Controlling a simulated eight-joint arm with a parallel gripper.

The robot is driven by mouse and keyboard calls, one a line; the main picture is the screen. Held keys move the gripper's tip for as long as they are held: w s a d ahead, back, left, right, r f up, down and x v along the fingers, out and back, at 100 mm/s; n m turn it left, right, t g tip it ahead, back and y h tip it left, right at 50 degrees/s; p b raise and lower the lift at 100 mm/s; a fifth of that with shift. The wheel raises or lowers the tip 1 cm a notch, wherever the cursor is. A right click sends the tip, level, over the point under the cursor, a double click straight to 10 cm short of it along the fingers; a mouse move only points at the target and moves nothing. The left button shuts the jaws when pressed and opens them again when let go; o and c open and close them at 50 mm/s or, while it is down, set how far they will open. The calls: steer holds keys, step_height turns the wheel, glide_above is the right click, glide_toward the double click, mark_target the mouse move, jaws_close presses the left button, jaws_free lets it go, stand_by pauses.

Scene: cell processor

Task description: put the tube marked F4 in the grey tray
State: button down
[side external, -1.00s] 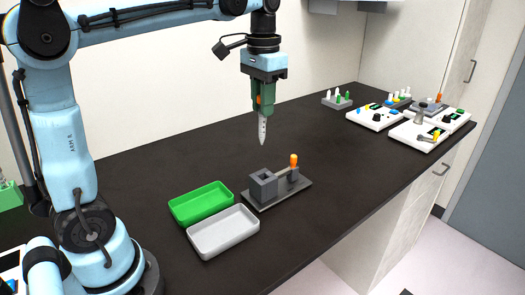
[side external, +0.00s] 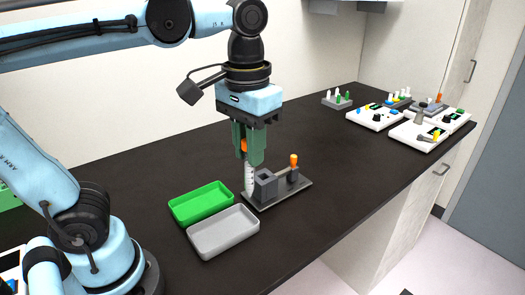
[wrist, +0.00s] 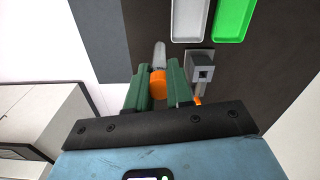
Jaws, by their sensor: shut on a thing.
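My gripper (side external: 249,150) is shut on a clear tube (side external: 250,181) with an orange cap, held upright tip down. In the wrist view the orange cap (wrist: 158,88) sits between the green fingers, with the pale tube (wrist: 159,54) beyond it. No marking such as F4 is readable. The tube hangs just behind and left of the grey block fixture (side external: 264,186); I cannot tell whether its tip touches anything. The grey tray (side external: 223,248) is empty, in front and to the left of the tube. It also shows in the wrist view (wrist: 187,38).
An empty green tray (side external: 201,221) lies beside the grey tray. The fixture has a square-holed block and an orange-handled part (side external: 293,161). White device boxes (side external: 375,118) and a small rack (side external: 337,102) stand far right. The dark bench between is clear.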

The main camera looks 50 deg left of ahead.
steer(key=s+d+f+n, duration=0.1)
steer(key=s+d+f, duration=0.2)
steer(key=s, duration=0.4)
steer(key=w+a+f, duration=0.4)
steer(key=a+f, duration=0.6)
steer(key=f, duration=0.1)
steer(key=shift+w+f, duration=0.15)
steer(key=shift+f, duration=0.25)
steer(key=shift+a+f, duration=0.1)
steer(key=c, duration=1)
jaws_free()
